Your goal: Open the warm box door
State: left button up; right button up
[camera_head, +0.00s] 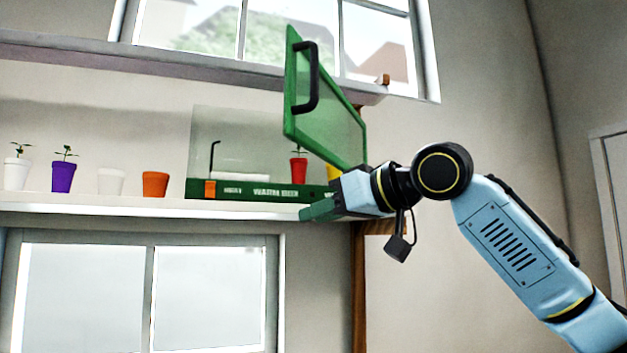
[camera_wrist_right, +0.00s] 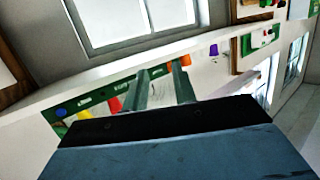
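The warm box (camera_head: 255,192) stands on the white shelf, with clear walls and a green, lettered base. Its green-framed door (camera_head: 290,85) is swung well out from the box, with its black handle (camera_head: 308,78) high up. My right gripper (camera_head: 318,211) is at the box's front right corner, below the door and away from the handle. In the right wrist view, its two fingers (camera_wrist_right: 160,78) are apart with nothing seen between them. Whether it touches the box or door cannot be told. My left gripper is not in view.
A red pot with a plant (camera_head: 299,167) shows at the box. Several pots, including a purple one (camera_head: 62,177) and an orange one (camera_head: 155,184), stand to the left on the shelf (camera_head: 120,205). Windows lie above and below it.

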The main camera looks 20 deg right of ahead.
jog(key=s+d+r+y, duration=0.1)
jog(key=s+d+r, duration=0.1)
jog(key=s+r, duration=0.75)
jog(key=t+y, duration=0.1)
jog(key=t, duration=0.1)
send_near(317, 68)
jog(key=shift+n, duration=0.4)
jog(key=p+x, duration=0.2)
jog(key=x, duration=0.8)
jog(key=shift+w+a, duration=0.15)
jog(key=shift+w, duration=0.15)
grip_shut()
